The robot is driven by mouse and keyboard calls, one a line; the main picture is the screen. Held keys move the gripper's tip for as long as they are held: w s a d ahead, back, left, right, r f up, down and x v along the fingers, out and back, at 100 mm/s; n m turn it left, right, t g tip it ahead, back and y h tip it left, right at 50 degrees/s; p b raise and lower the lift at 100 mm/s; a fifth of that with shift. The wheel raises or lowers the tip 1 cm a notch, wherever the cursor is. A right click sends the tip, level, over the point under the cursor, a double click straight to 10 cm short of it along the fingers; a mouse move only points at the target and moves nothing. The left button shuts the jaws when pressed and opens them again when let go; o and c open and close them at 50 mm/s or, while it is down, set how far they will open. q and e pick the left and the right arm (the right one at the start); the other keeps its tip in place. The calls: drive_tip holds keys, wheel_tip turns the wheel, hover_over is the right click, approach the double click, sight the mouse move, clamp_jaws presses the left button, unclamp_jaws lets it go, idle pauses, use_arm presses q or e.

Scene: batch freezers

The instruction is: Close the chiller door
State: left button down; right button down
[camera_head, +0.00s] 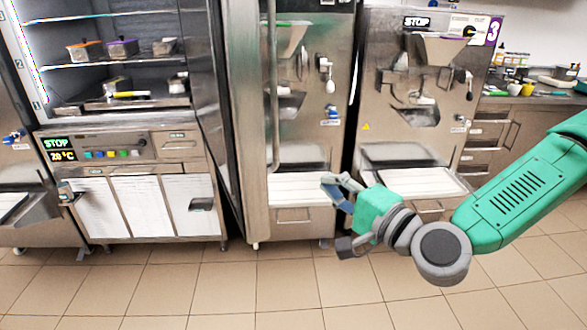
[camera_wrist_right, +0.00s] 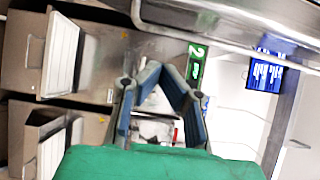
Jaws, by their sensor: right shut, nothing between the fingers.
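The chiller (camera_head: 110,75) stands at the left in the head view, with its shelves and several small containers exposed. Its steel door (camera_head: 247,120) stands open, swung out at the chiller's right side. A long vertical handle (camera_head: 273,90) runs along the door. My right gripper (camera_head: 336,212) is shut and empty, to the right of the door's lower part and apart from the handle. In the wrist view its two blue-grey fingers (camera_wrist_right: 160,72) lean together, and a long metal bar, apparently the handle (camera_wrist_right: 230,42), crosses the top. My left gripper is not in view.
Two batch freezers (camera_head: 322,125) (camera_head: 415,130) with pull-out shelves stand right of the door. A counter (camera_head: 505,103) with bottles and bowls is at the far right. The tiled floor (camera_head: 200,285) in front is clear.

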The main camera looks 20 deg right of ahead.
drive_tip(key=w+a+b, duration=0.4)
drive_tip(key=w+a, duration=0.3)
drive_tip(key=w, duration=0.2)
drive_tip(key=shift+f+b, duration=0.2)
drive_tip(key=shift+b, duration=0.15)
drive_tip(key=shift+a, duration=0.1)
